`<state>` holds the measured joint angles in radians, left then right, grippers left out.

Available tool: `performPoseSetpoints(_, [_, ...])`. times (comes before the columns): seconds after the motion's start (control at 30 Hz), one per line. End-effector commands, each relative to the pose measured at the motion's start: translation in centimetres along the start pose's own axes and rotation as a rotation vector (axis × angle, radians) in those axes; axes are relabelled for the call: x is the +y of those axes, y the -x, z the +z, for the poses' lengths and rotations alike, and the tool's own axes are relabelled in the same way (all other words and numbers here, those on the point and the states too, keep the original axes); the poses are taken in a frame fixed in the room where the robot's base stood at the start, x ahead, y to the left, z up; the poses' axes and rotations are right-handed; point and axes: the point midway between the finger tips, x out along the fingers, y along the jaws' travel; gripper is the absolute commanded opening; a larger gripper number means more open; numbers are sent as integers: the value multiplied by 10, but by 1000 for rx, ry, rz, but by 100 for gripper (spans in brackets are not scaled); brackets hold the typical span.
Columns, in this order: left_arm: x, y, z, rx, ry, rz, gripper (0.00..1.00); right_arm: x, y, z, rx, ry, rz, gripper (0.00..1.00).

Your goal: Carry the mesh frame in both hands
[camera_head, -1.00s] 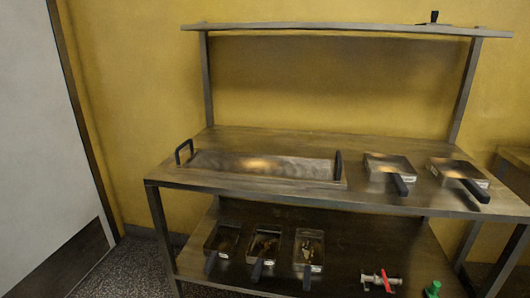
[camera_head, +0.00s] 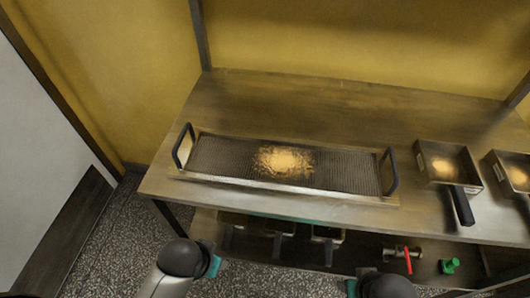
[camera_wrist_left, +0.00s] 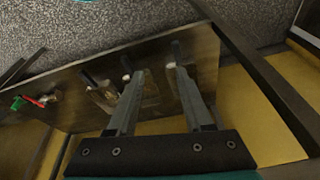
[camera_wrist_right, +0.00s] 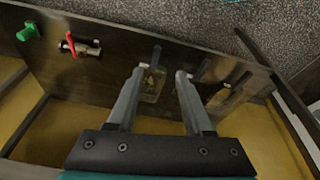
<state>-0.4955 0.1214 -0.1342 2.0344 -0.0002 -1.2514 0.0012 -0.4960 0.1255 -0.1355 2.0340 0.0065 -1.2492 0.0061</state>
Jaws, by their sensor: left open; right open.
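The mesh frame (camera_head: 230,156) lies flat on the steel table top in the head view. It is a long rectangular tray with a black upright handle at its left end (camera_head: 183,146) and another at its right end (camera_head: 389,171). A bright patch shows at its middle. My left gripper (camera_wrist_left: 156,72) is open and empty in the left wrist view, facing the lower shelf. My right gripper (camera_wrist_right: 160,72) is open and empty in the right wrist view, also facing the lower shelf. Both arms are in front of the table, apart from the frame.
Two metal pans with black handles, one nearer (camera_head: 447,166), stand right of the frame. The lower shelf holds several handled pans, a red-handled valve (camera_head: 405,254) and a green object (camera_head: 449,266). A pale panel (camera_head: 40,150) stands at the left. Table behind the frame is clear.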

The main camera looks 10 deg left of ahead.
Motion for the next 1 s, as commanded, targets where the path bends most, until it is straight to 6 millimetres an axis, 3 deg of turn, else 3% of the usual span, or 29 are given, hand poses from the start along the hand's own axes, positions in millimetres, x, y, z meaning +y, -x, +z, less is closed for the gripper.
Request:
performPoseSetpoints(0.03, [-2, 36, -12, 11, 2, -2, 51, 2, 36, -12, 12, -3, -1, 51])
performPoseSetpoints(0.27, [-20, 137, -56, 43, 8, -39, 51, 10, 134, -55, 53, -16, -28, 51])
performPoseSetpoints(0.33, [-35, 167, -81, 61, 13, -72, 51, 17, 162, -79, 76, -18, -47, 51])
performPoseSetpoints(0.47, [-61, 186, -116, 72, 28, -127, 51, 31, 177, -114, 95, -36, -83, 51])
performPoseSetpoints(0.7, [-106, 216, -183, 88, 81, -195, 51, 77, 206, -184, 117, -115, -127, 51])
performPoseSetpoints(0.83, [-121, 233, -209, 92, 106, -206, 51, 99, 228, -212, 123, -171, -145, 51])
performPoseSetpoints(1.0, [-130, 246, -226, 94, 125, -207, 51, 115, 246, -230, 128, -216, -162, 51])
